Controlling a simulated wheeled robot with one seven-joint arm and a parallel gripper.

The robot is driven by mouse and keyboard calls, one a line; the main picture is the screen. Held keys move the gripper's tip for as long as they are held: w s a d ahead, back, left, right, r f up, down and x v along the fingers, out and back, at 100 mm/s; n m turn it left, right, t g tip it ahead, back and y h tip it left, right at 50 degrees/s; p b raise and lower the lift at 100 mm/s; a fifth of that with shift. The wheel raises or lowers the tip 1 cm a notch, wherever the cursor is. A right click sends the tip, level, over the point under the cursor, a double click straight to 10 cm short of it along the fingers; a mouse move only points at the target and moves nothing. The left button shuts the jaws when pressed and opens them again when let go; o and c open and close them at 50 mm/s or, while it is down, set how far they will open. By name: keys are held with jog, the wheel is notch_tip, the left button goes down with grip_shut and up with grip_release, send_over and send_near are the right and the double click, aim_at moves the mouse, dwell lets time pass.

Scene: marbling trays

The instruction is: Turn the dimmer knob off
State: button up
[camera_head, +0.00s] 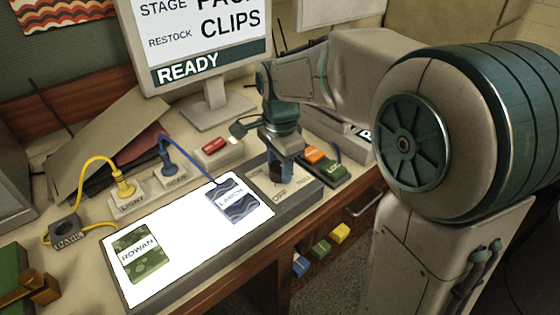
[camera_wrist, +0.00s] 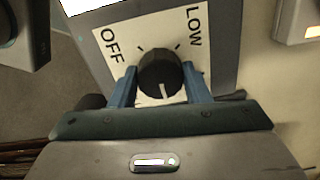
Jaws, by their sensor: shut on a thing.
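The dimmer knob (camera_wrist: 160,72) is a round black dial on a white plate (camera_wrist: 138,37), seen in the wrist view. OFF is printed at the plate's upper left and LOW at its upper right. A pale mark on the knob points down toward my gripper, away from both words. My gripper (camera_wrist: 160,84) is shut on the knob, with one blue finger on each side. In the head view my gripper (camera_head: 283,172) reaches down to the plate at the right end of the light panel and hides the knob.
The light panel (camera_head: 188,262) glows white and bears a green ROWAN card (camera_head: 142,253) and a blue-grey card (camera_head: 236,199). Yellow and blue plugs, a red button (camera_head: 215,145) and a monitor (camera_head: 150,50) stand behind. Orange and green blocks sit close right of my gripper.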

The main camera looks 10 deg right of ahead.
jog(key=n+p, duration=0.1)
jog(key=n, duration=0.4)
jog(key=shift+w+r+n, duration=0.1)
jog(key=shift+r+n, duration=0.05)
jog(key=shift+n, duration=0.15)
jog(key=n+p, duration=0.1)
jog(key=n, duration=0.4)
jog(key=shift+n+p, duration=0.3)
jog(key=shift+p, duration=0.1)
jog(key=n+p, duration=0.1)
jog(key=n, duration=0.4)
jog(key=shift+w, duration=0.1)
jog(key=n+p, duration=0.1)
jog(key=n, duration=0.4)
jog(key=shift+r+n+p, duration=0.1)
jog(key=shift+n+p, duration=0.25)
jog(key=shift+n, duration=0.05)
jog(key=n+p, duration=0.1)
jog(key=n, duration=0.3)
jog(key=n+p, duration=0.2)
jog(key=n, duration=0.4)
jog(key=shift+p, duration=0.3)
jog(key=n+p, duration=0.4)
jog(key=n, duration=0.2)
jog(key=shift+w+r, duration=0.1)
jog(key=shift+n+p, duration=1.25)
jog(key=shift+n, duration=0.45)
jog(key=shift+f+n, duration=0.2)
jog(key=shift+n, duration=0.1)
